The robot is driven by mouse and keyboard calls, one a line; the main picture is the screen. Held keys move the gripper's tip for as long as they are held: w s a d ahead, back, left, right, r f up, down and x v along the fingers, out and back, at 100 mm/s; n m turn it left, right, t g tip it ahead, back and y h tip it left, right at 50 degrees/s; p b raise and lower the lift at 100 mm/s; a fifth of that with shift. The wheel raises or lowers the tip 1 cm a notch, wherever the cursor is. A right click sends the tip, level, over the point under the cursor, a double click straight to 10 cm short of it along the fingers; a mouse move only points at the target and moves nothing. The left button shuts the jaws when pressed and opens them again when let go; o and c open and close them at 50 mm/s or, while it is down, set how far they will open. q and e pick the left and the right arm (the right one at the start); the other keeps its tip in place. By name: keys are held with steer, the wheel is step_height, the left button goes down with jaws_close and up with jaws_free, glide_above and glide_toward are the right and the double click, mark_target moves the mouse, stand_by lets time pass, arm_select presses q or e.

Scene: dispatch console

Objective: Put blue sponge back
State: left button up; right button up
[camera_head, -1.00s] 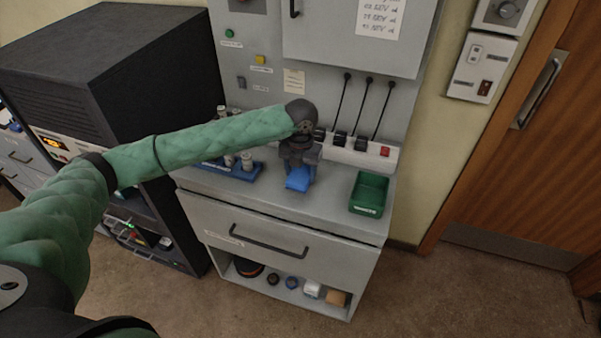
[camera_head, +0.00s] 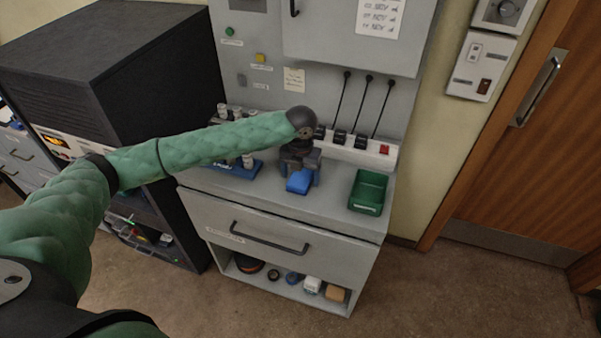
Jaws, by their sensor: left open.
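The blue sponge (camera_head: 299,182) lies on the grey console worktop, left of the green tray. My left gripper (camera_head: 300,170) is right over it, pointing down, with its fingers apart around the back part of the sponge. The gripper hides part of the sponge, and I cannot tell whether the fingers touch it. The green tray (camera_head: 368,193) stands at the worktop's right end and looks empty. My right gripper is not in the view.
A blue rack (camera_head: 238,168) with several pale cylinders stands left on the worktop. A power strip (camera_head: 358,150) with plugs runs behind. A drawer (camera_head: 270,238) and an open shelf with several small items (camera_head: 312,285) are below. A dark cabinet stands left.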

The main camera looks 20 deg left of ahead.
mark_target(301, 176)
arm_select(q)
steer(key=shift+r, duration=0.15)
steer(key=shift+r, duration=0.2)
step_height(301, 176, up, 4)
steer(key=shift+f+b, duration=0.2)
steer(key=shift+b, duration=1)
step_height(301, 176, up, 8)
steer(key=b, duration=0.2)
steer(key=shift+b, duration=0.3)
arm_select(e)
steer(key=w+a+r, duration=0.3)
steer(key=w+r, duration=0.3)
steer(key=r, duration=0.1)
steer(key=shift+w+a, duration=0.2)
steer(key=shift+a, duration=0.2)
